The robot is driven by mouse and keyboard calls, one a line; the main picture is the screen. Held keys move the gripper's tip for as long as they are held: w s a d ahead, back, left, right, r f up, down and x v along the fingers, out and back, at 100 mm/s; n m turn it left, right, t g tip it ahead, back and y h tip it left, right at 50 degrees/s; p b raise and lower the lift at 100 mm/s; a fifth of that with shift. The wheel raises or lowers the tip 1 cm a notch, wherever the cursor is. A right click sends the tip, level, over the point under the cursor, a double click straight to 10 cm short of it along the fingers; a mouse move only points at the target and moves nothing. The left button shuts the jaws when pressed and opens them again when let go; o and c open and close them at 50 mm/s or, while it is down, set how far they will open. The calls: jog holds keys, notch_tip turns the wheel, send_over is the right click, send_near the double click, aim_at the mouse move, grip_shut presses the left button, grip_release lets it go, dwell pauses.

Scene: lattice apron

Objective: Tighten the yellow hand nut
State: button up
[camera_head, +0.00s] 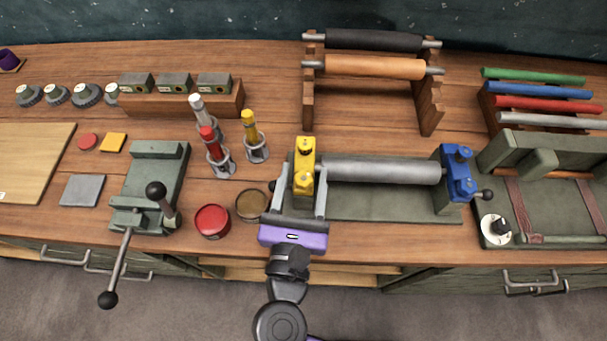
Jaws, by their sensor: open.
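The yellow hand nut (305,146) sits on top of a yellow bearing block (303,180) at the left end of a grey roller (385,170). The block stands on a green base plate (400,205). My gripper (302,178) reaches in from the front edge of the bench, with its purple body in front of the block. Its jaws are open, one finger left and one right of the yellow block. Whether the fingers touch it, and their exact height against the nut, I cannot tell. The gripper hides the block's lower front.
A blue bearing block (458,173) holds the roller's right end. A rack with black and orange rollers (375,67) stands behind. Left are a red tin (212,221), a brown tin (251,204), upright tubes in holders (254,135) and a green lever press (150,190). A green frame (560,180) stands right.

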jog(key=s+a+b, duration=0.1)
jog(key=s, duration=0.6)
jog(key=shift+s, duration=0.2)
